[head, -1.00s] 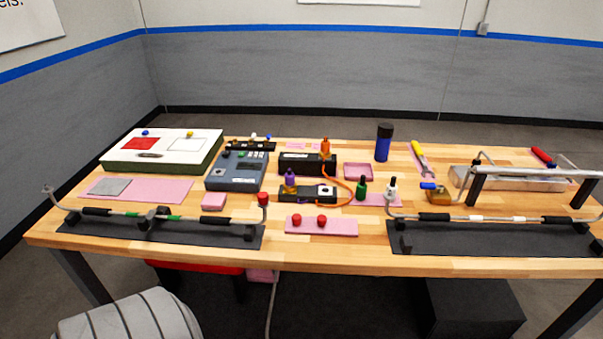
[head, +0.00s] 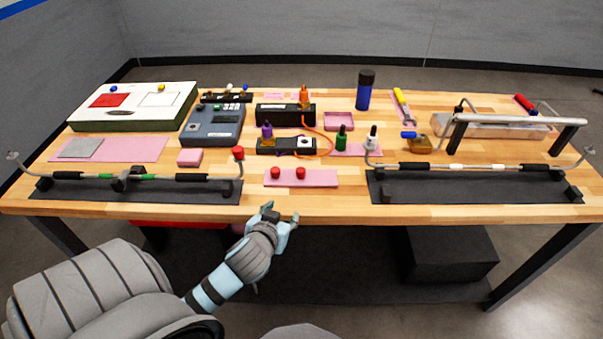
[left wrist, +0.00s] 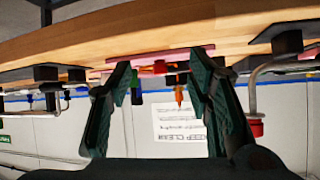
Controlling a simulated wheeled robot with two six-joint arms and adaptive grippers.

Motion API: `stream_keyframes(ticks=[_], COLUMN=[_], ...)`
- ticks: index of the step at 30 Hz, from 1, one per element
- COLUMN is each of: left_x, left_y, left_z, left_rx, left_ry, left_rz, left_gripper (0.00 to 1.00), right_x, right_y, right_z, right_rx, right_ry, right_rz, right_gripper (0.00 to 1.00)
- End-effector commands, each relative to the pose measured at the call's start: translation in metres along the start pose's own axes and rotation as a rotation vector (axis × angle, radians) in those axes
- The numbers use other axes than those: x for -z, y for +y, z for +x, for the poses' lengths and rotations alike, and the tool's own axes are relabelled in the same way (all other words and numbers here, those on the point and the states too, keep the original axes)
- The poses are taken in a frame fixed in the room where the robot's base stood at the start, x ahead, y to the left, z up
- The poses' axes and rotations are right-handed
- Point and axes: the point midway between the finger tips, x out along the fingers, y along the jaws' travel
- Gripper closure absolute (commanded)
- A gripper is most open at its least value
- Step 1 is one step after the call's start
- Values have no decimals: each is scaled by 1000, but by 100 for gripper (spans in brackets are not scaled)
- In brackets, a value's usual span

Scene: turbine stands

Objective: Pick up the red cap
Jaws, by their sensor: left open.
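Two red caps, a left one (head: 275,172) and a right one (head: 300,173), stand side by side on a pink mat (head: 320,180) near the table's front edge. Another red cap (head: 238,153) sits on the raised tube end of the left stand; it also shows in the left wrist view (left wrist: 256,127), which is upside down. My left gripper (head: 281,213) is open and empty at the front edge, just short of the mat. In the left wrist view its fingers (left wrist: 163,75) point at the mat, and the caps there are partly hidden. My right gripper is not in view.
The left stand (head: 200,195) and right stand (head: 440,190) flank the mat on black bases. Behind it are a black block with purple and orange bottles (head: 304,97), a green bottle (head: 341,138) and a grey device (head: 212,125). Bare wood surrounds the mat's front.

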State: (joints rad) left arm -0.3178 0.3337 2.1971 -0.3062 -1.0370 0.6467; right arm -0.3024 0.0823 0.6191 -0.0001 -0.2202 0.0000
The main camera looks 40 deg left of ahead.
Motion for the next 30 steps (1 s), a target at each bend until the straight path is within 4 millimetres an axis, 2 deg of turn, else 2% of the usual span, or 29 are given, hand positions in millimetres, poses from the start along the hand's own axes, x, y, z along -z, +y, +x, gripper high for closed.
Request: stream_keyframes(ticks=[1,3,6,12,19,24,30], left_x=[20,42,54,61,69,75,76], left_y=[-2,-4,-4,-3,-2,0,0], left_z=[7,16,35,87,120,151,157], left_rx=[1,-4,-7,-8,-9,-11,-12], left_ry=[67,138,171,167,165,164,163], left_rz=[-29,-65,-82,-84,-83,-82,-81], left_gripper=[54,54,54,54,54,54,54], right_x=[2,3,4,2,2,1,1], right_y=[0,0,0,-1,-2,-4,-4], right_z=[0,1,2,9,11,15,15], right_rx=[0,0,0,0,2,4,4], right_ry=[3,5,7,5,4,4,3], right_rz=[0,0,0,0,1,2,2], right_gripper=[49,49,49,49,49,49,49])
